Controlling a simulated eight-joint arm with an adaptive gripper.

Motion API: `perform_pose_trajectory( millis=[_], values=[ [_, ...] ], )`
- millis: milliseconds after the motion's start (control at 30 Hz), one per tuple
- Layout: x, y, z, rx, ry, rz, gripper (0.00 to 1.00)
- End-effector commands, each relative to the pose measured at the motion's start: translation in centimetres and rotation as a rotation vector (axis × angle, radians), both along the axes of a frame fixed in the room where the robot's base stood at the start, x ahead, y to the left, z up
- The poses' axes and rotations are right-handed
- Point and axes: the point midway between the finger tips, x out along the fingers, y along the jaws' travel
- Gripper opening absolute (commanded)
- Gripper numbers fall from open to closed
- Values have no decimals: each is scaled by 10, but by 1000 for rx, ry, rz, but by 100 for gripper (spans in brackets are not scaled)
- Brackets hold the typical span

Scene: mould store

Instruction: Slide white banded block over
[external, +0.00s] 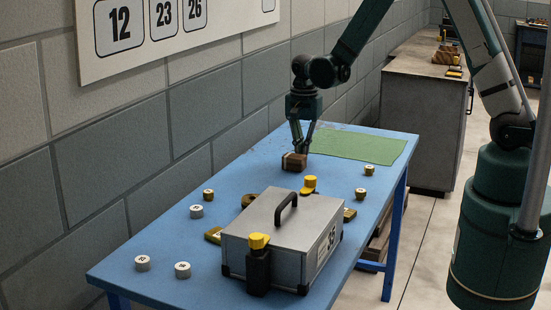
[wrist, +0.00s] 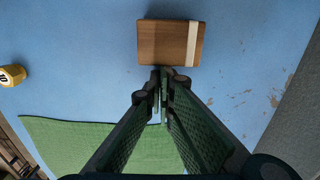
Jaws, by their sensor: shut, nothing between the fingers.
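The block with a white band is a brown wooden block (wrist: 160,42) with one pale stripe near its right end in the wrist view. It lies flat on the blue table (external: 160,245). In the external view the block (external: 294,162) sits in the table's middle, toward the far half. My gripper (wrist: 162,72) is shut and empty. Its fingertips are at the block's near long side in the wrist view; I cannot tell whether they touch it. In the external view my gripper (external: 302,151) points down just behind the block.
A green mat (external: 358,146) lies at the table's far end, behind my gripper. A grey case (external: 282,238) with a black handle stands in front of the block. Small yellow and white numbered weights, such as a white one (external: 183,270), are scattered around. A wall runs along the left.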

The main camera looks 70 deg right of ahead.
Motion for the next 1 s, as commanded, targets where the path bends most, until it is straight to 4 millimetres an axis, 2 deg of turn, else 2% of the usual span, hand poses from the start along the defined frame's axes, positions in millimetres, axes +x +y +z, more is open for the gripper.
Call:
perform_pose_trajectory(
  millis=[300, 1000],
  values=[
    [0, 52, -1, 0, 0, 4, 0],
    [0, 157, -1, 0, 0, 4, 0]
  ],
)
